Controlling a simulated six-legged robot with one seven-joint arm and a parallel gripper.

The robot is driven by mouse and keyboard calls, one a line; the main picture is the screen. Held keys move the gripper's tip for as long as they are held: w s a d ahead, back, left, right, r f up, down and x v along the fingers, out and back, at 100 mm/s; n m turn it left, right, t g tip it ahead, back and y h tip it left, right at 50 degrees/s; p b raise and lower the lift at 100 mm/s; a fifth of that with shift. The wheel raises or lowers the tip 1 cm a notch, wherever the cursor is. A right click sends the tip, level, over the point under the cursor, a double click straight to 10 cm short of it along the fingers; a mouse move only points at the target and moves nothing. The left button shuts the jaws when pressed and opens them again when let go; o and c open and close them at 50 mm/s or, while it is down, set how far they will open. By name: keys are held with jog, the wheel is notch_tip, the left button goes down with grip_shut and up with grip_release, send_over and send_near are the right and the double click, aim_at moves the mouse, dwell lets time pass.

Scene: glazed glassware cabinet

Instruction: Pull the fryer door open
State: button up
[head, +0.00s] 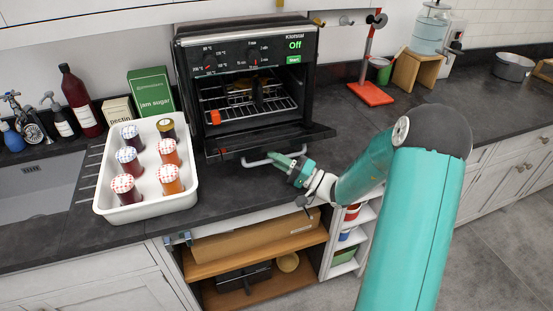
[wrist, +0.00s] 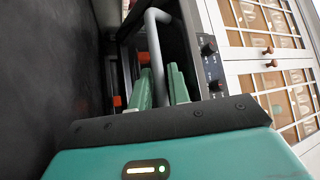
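The fryer (head: 245,80) is a black countertop oven with a lit green "Off" display, and its wire rack shows inside. Its door (head: 315,134) is hinged low and hangs tilted well down and outward, open. The pale bar handle (head: 256,162) runs along the door's outer edge. My gripper (head: 284,162) is at the right part of this handle. In the wrist view, the grey handle (wrist: 155,45) passes between the two green fingers of my gripper (wrist: 160,85), which appear closed on it. The door's far side is partly hidden in the wrist view.
A white tray (head: 148,208) of lidded jars stands left of the fryer, close to the door. A jam sugar box (head: 151,92) and bottles stand behind it. A red stand (head: 371,93) is to the right. The worktop (head: 340,150) right of the door is clear.

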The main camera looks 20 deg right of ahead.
aim_at(276, 149)
jog(key=shift+r, duration=0.55)
notch_tip(276, 149, up, 3)
jog(key=shift+s+f, duration=0.15)
jog(key=shift+f, duration=0.05)
jog(key=s+a+r, duration=0.1)
jog(key=s+r, duration=0.8)
jog(key=s, duration=0.4)
jog(key=shift+s+a, duration=0.2)
jog(key=shift+s, duration=0.1)
jog(key=shift+r, duration=0.15)
